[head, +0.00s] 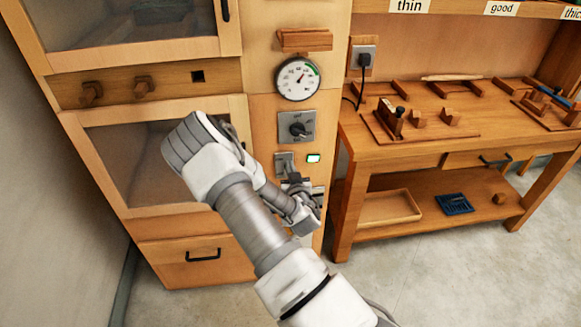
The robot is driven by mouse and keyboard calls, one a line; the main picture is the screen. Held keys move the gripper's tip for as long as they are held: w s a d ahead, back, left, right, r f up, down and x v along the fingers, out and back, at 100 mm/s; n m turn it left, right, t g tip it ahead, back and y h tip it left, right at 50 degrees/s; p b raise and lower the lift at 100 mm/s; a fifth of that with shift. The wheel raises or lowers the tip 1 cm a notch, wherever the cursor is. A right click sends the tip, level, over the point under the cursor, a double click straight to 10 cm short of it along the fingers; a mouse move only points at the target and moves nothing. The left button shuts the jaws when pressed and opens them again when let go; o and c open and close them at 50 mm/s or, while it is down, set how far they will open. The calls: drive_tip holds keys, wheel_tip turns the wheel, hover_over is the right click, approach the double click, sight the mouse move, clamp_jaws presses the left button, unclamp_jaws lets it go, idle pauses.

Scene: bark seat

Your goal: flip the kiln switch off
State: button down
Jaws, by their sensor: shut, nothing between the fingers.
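The kiln is a tall wooden cabinet with a control column on its right side. The switch (283,160) is a small grey plate low on that column, under the dial knob. Its lever is too small and too covered to tell its position. A small green light (313,158) glows just right of the switch. My gripper (292,180) is shut and empty, just below the switch and close in front of the column. My wrist and forearm partly hide the fingers. I cannot tell whether the fingertips touch the switch.
Above the switch are a knob plate (296,128), a round gauge (298,78) and a wooden block (304,40). A workbench (430,90) with wooden tools stands at the right, with a tray (390,208) on its lower shelf. A plugged cord (358,92) hangs between them.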

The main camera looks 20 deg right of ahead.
drive_tip(key=shift+f, duration=0.1)
drive_tip(key=shift+s+f+t+b, duration=0.1)
drive_tip(key=shift+t+b, duration=0.2)
drive_tip(key=shift+b, duration=0.4)
drive_tip(key=shift+s+f+t+b, duration=0.15)
drive_tip(key=shift+f+t+b, duration=0.2)
drive_tip(key=shift+b, duration=1.05)
drive_tip(key=f+b, duration=0.1)
drive_tip(key=b, duration=0.1)
drive_tip(key=f+b, duration=0.1)
drive_tip(key=b, duration=0.1)
drive_tip(key=shift+s+a, duration=0.2)
drive_tip(key=shift+s, duration=0.2)
drive_tip(key=shift+r, duration=0.15)
